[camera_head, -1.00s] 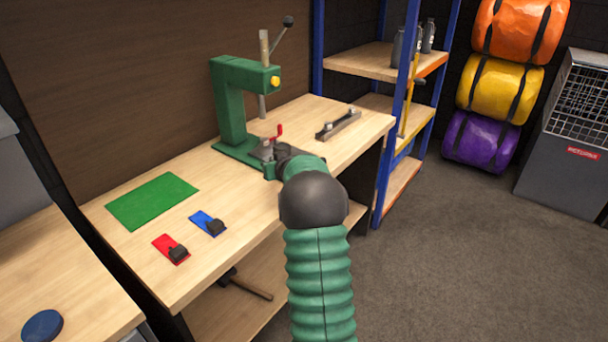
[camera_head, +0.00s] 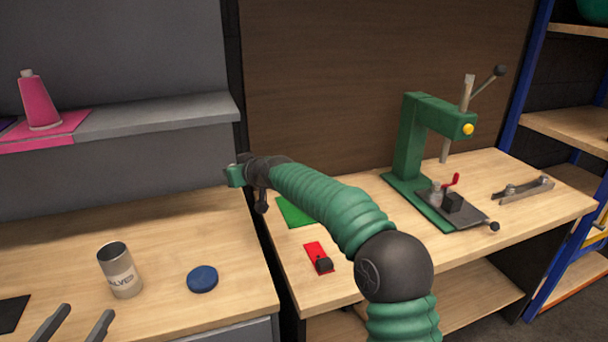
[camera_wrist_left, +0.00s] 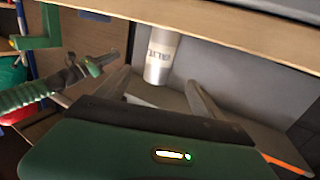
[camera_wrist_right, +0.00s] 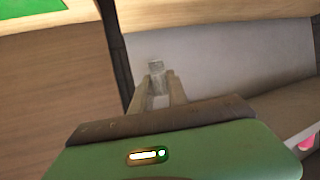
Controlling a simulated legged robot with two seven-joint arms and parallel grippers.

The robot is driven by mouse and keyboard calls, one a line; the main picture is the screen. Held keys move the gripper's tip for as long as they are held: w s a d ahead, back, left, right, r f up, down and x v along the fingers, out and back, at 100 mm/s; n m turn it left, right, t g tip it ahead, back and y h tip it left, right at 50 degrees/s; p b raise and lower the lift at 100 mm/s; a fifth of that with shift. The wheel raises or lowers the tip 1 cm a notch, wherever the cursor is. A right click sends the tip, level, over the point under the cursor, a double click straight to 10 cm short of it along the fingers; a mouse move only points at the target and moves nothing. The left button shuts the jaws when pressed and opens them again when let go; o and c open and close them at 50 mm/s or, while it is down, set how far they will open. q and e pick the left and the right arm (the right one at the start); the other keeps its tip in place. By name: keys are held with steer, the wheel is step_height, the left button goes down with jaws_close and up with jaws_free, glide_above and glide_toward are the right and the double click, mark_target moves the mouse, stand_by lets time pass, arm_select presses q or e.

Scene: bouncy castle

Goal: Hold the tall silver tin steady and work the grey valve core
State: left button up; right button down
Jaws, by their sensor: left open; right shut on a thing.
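The tall silver tin (camera_head: 120,270) stands upright on the left bench, open at the top, with dark lettering on its side. It also shows in the left wrist view (camera_wrist_left: 162,55), between the spread fingers. My left gripper (camera_head: 88,311) is open and empty, apart from the tin on its near side. My right arm reaches left across the benches. In the right wrist view, my right gripper (camera_wrist_right: 157,74) is shut on a small grey piece that looks like the valve core (camera_wrist_right: 156,64). In the head view its fingers and the piece are hidden.
A blue disc (camera_head: 202,279) lies right of the tin. A black mat (camera_head: 12,313) is at the left edge. A grey shelf (camera_head: 160,117) holds a pink cone (camera_head: 38,105). The right bench carries a green press (camera_head: 408,140), a red pad (camera_head: 314,250) and a green mat (camera_head: 293,212).

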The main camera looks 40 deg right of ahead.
mark_target(111, 277)
arm_select(q)
steer(key=shift+w+d, duration=0.1)
steer(key=shift+w, duration=0.05)
steer(key=x, duration=1.1)
steer(key=shift+w+d, duration=0.2)
steer(key=shift+d, duration=0.05)
arm_select(e)
steer(key=s+a+r+n+g+y, duration=0.1)
steer(key=s+a+r+n+y, duration=0.1)
steer(key=a, duration=0.9)
steer(key=s+a+r+n+g+y, duration=0.1)
steer(key=a+r+n+y, duration=0.3)
steer(key=a, duration=0.7)
steer(key=s+a+r+n+g+y, duration=0.2)
steer(key=a+r, duration=0.5)
steer(key=a, duration=0.5)
steer(key=shift+s+n+y, duration=0.6)
steer(key=shift+s+y, duration=0.2)
steer(key=shift+s, duration=0.25)
steer(key=shift+r, duration=0.1)
